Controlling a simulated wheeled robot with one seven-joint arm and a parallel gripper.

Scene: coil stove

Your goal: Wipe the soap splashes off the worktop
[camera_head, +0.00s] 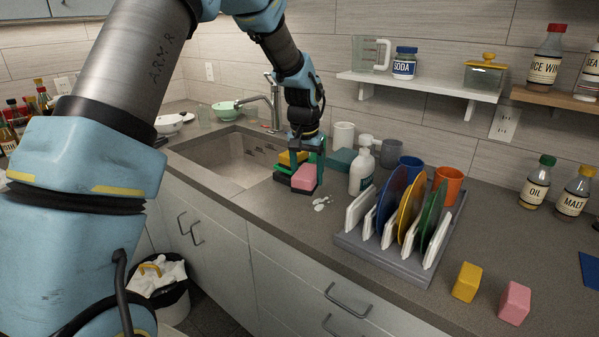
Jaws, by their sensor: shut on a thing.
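White soap splashes (322,203) lie on the grey worktop (300,222), in front of the white pump bottle (362,170). My gripper (306,172) points down just behind and left of the splashes, near the sink's right edge. It is shut on a pink sponge (305,179), which is low over the worktop; I cannot tell whether it touches. A yellow sponge (290,157) and dark green pieces beside it are partly hidden by my gripper.
A grey rack (385,262) of plates stands right of the splashes. A yellow block (467,282) and a pink block (514,302) lie near the front right. Cups stand behind the rack. The sink (230,155) is left; a shelf (420,84) hangs above.

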